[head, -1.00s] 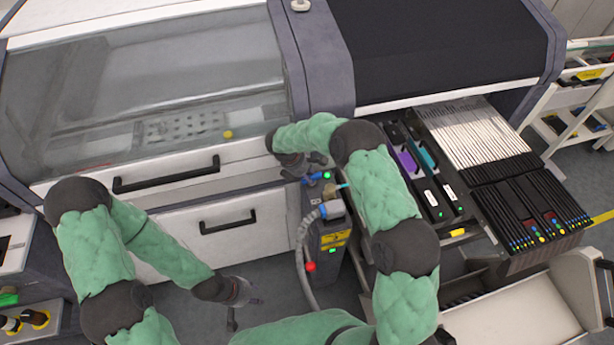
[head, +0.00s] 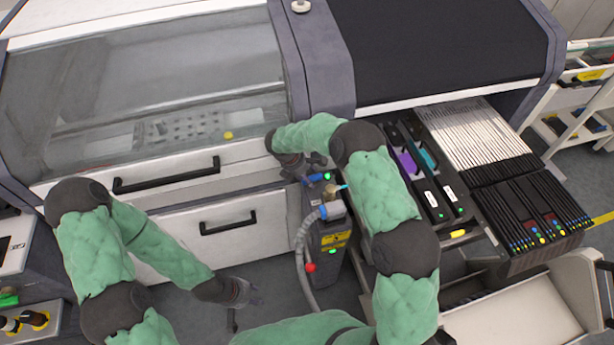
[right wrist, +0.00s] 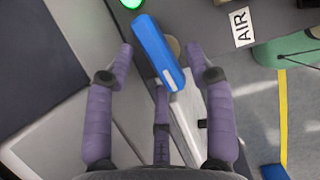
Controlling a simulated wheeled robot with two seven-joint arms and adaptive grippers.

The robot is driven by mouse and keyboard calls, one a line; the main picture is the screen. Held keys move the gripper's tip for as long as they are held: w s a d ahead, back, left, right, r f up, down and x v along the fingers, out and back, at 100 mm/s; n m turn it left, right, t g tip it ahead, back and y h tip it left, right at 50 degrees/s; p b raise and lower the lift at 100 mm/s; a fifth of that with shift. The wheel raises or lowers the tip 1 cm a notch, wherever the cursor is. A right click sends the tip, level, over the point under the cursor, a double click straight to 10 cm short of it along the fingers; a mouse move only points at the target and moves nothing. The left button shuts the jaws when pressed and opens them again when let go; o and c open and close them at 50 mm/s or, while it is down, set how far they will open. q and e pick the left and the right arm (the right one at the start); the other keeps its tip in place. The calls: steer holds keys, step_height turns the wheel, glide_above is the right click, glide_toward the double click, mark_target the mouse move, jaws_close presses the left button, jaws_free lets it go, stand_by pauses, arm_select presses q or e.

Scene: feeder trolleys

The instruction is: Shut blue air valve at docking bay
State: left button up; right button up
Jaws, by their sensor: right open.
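The blue air valve handle (head: 316,178) is a short blue bar on top of the docking bay post (head: 326,240). In the right wrist view the handle (right wrist: 153,50) lies tilted between my right fingers, with gaps on both sides. My right gripper (right wrist: 161,64) is open around it, not gripping. In the head view my right gripper (head: 303,165) is just above and left of the handle, partly hidden by my arm. My left gripper (head: 246,305) hangs open and empty in front of the lower drawer.
A grey hose (head: 301,240) with a blue collar (head: 333,210) runs down the post's left side. A red knob (head: 310,267) sits beside it. Green lights show on the post. The feeder bank (head: 480,150) is on the right. An AIR label (right wrist: 241,27) shows near the handle.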

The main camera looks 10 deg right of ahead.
steer(key=v, duration=1.1)
steer(key=shift+r, duration=0.3)
steer(key=shift+a, duration=0.15)
steer(key=shift+c, duration=0.3)
